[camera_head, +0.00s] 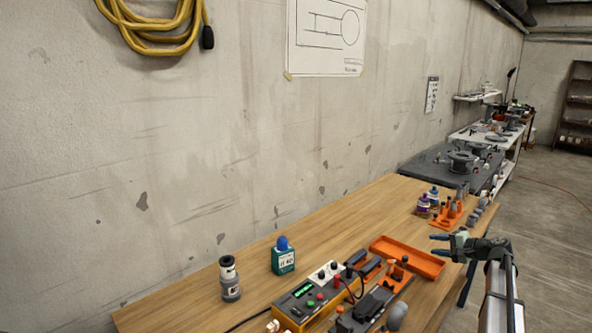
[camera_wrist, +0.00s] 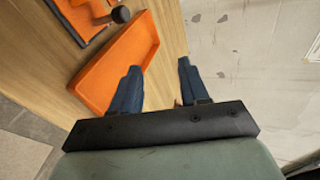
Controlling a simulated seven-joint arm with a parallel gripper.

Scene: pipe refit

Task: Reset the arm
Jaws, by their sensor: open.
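My gripper (camera_head: 433,244) is at the right of the head view, on the end of my arm, above the right edge of the wooden table (camera_head: 330,262). Its two blue fingers point left and are apart, with nothing between them. In the wrist view my gripper (camera_wrist: 159,82) also shows open and empty.
A grey bottle (camera_head: 231,280), a teal container (camera_head: 283,258) and a device with a green display (camera_head: 308,298) stand on the near table. An orange rack (camera_head: 446,215) with small parts and purple bottles (camera_head: 423,205) stand farther back. The wall runs along the left.

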